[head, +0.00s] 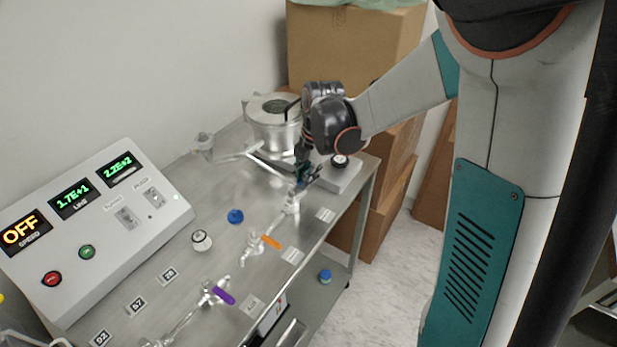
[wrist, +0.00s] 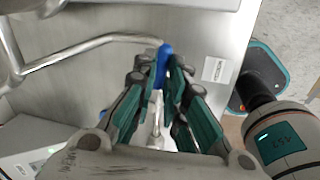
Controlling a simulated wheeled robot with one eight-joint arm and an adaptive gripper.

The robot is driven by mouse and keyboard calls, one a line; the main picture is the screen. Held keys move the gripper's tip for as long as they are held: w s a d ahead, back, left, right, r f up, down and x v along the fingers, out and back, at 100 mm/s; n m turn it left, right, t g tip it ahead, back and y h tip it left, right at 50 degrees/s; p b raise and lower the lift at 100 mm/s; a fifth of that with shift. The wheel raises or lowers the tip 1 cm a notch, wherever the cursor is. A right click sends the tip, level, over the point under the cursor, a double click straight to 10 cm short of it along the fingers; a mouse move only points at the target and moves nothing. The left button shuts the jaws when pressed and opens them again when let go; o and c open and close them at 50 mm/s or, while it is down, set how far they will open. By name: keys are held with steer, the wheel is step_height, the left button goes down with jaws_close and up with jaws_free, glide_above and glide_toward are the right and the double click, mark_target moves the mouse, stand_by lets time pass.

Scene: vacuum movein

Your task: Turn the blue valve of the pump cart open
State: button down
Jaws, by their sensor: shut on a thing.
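The blue valve (wrist: 165,56) shows in the wrist view as a narrow blue handle between my fingertips, on a metal pipe fitting. My gripper (wrist: 160,75) is shut on this handle, with a finger on each side. In the head view my gripper (head: 304,176) reaches down at the far right part of the pump cart (head: 190,262), and its fingers hide the blue handle there. The valve's pipe fitting (head: 291,203) shows just below the fingers.
An orange-handled valve (head: 270,242) and a purple-handled valve (head: 223,296) sit nearer on the cart. A control panel (head: 100,225) stands at left. A metal pump vessel (head: 274,130) and a bent pipe lie close to my gripper. Cardboard boxes (head: 350,45) stand behind.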

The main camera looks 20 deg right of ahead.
steer(key=shift+w+a+n, duration=0.15)
steer(key=shift+w+n, duration=0.25)
steer(key=shift+n, duration=0.6)
steer(key=c, duration=1.6)
jaws_free()
steer(key=shift+c, duration=0.2)
steer(key=shift+r, duration=0.15)
step_height(320, 180, up, 12)
steer(key=s+d, duration=0.1)
steer(key=shift+s+d+f, duration=0.15)
steer(key=shift+s+f, duration=0.1)
steer(key=shift+s, duration=0.15)
